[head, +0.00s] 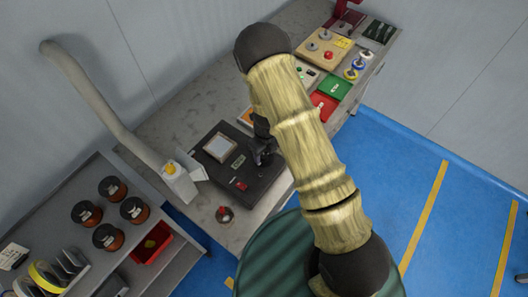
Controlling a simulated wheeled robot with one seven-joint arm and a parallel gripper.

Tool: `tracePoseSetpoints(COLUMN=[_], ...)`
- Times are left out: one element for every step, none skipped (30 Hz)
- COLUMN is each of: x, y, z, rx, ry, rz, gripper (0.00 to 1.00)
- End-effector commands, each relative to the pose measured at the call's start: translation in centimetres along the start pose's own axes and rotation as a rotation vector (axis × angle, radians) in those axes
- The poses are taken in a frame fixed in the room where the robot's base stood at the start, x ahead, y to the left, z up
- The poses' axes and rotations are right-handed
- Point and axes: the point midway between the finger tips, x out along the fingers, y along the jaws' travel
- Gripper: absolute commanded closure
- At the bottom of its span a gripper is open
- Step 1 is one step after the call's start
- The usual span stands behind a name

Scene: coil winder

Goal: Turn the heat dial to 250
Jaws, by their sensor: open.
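A black control box (212,172) lies on the grey bench, with a pale screen (220,147), a small label (238,162) and a red switch (241,185) on its top. My gripper (262,153) is dark and sits over the right part of this box, with its fingers pointing down. It is open. I cannot tell whether the fingers touch the box or are around anything. The heat dial is not clearly visible; that part of the box is covered by my gripper and arm. Any dial number is too small to read or hidden.
A small red-and-grey part (224,214) lies in front. Several reels (113,188) and a red bin (152,243) are at the lower left. Green and red trays (334,87) lie behind my arm.

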Motion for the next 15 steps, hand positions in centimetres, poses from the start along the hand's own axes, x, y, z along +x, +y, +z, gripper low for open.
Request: tracePoseSetpoints(x=[0.15, 0.20, 0.23, 0.23, 0.23, 0.22, 0.22, 0.21, 0.21, 0.21, 0.20, 0.20, 0.20, 0.19, 0.19], y=[0.01, 0.01, 0.01, 0.01, 0.01, 0.01, 0.01, 0.01, 0.01, 0.01, 0.01, 0.01, 0.01, 0.01, 0.01], z=[0.00, 0.01, 0.01, 0.02, 0.02, 0.02, 0.02, 0.02, 0.02, 0.02, 0.02, 0.02, 0.02, 0.02, 0.02], rx=[0.000, 0.000, 0.000, 0.000, 0.000, 0.000, 0.000, 0.000, 0.000, 0.000, 0.000, 0.000, 0.000, 0.000, 0.000], ry=[0.000, 0.000, -0.001, -0.001, -0.001, -0.001, -0.001, -0.001, -0.001, -0.001, -0.001, -0.001, -0.001, -0.001, 0.000], rz=[0.000, 0.000, 0.000, 0.000, 0.000, 0.000, 0.000, 0.000, 0.000, 0.000, 0.000, 0.000, 0.000, 0.000, 0.000], gripper=[0.50, 0.50, 0.50, 0.50, 0.50, 0.50, 0.50, 0.50, 0.54, 0.60, 0.66, 0.74, 0.80, 0.85, 0.93])
